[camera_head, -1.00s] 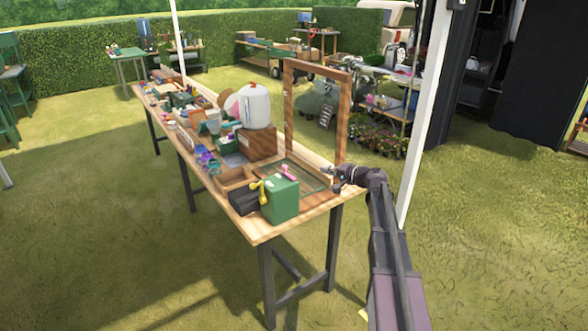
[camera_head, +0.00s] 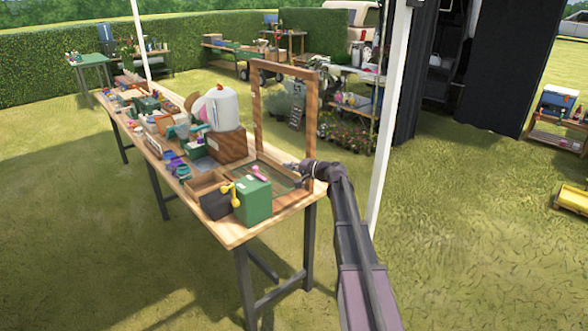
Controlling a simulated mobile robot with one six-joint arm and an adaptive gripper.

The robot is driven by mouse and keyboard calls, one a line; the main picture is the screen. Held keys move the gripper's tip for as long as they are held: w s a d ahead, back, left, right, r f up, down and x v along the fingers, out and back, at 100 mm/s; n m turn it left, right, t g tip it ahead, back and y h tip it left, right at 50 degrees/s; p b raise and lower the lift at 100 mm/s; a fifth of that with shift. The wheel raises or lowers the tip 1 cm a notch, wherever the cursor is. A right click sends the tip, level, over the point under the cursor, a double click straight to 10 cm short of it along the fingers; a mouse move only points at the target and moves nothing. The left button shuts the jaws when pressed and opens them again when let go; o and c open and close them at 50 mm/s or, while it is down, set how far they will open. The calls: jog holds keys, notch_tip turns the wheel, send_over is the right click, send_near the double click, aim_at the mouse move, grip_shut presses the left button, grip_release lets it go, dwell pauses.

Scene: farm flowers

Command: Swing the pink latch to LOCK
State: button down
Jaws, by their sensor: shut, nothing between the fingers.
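The pink latch (camera_head: 259,173) is a small pink piece on the tabletop, behind the green box and in front of the upright wooden frame. Its exact angle and any LOCK marking are too small to read. My gripper (camera_head: 293,170) comes in from the right, low by the frame's right post. It looks shut and empty, and is a short way right of the pink latch, apart from it.
The wooden frame (camera_head: 313,135) stands close to my gripper. A white container (camera_head: 222,110) and many small items crowd the table further left. A white pole (camera_head: 389,130) stands to the right.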

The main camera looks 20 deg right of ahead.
jog(key=w+a+f+b, duration=0.1)
jog(key=w+a, duration=0.3)
jog(key=a, duration=0.4)
jog(key=shift+w+f, duration=0.2)
jog(key=shift+f, duration=0.15)
